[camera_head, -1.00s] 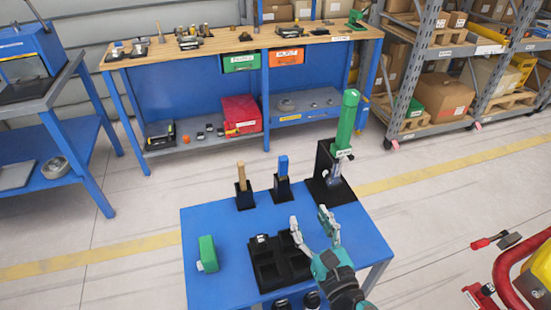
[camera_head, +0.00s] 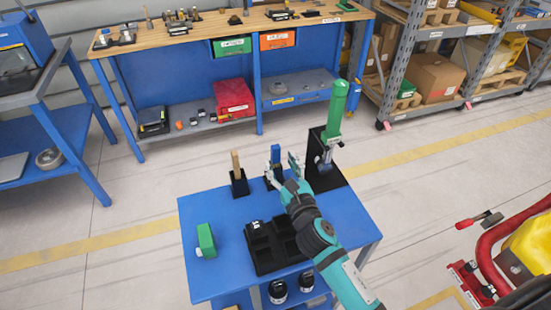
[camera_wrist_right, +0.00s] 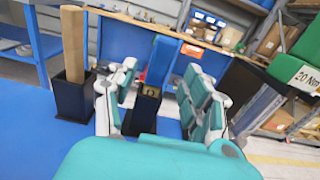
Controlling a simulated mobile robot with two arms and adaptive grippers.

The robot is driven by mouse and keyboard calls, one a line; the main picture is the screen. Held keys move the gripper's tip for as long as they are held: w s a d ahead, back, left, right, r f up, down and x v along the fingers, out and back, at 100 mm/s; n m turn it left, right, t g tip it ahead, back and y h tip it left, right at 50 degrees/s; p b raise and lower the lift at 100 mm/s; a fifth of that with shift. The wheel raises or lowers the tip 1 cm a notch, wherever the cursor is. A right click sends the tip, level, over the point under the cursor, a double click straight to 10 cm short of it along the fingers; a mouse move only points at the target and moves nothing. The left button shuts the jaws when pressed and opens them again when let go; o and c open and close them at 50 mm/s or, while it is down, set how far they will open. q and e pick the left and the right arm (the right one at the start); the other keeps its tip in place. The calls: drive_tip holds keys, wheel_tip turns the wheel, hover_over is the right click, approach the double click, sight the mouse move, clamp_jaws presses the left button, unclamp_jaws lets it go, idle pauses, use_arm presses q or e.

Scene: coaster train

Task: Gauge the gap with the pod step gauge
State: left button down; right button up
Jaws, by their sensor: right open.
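A blue-handled tool (camera_head: 275,149) stands upright in a small black holder at the back of the blue table (camera_head: 215,280); I cannot tell from its look whether it is the pod step gauge. My right gripper (camera_head: 284,160) is open at this holder. In the right wrist view the blue handle (camera_wrist_right: 161,62) rises between and beyond the spread fingers, its black holder (camera_wrist_right: 143,112) below; contact does not show. A wooden-handled tool (camera_head: 236,160) stands in a black holder (camera_head: 239,184) to the left. My left gripper is out of view.
A green-handled tool (camera_head: 337,112) stands in a tall black stand (camera_head: 325,178) close right of the gripper. A black compartment tray (camera_head: 262,256) and a green block (camera_head: 206,240) sit nearer. A workbench (camera_head: 190,50) stands behind. The table's left part is mostly clear.

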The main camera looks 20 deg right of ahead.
sight(277, 158)
drive_tip(key=w, duration=0.4)
drive_tip(key=shift+a+p, duration=0.25)
drive_tip(key=shift+p, duration=0.05)
clamp_jaws()
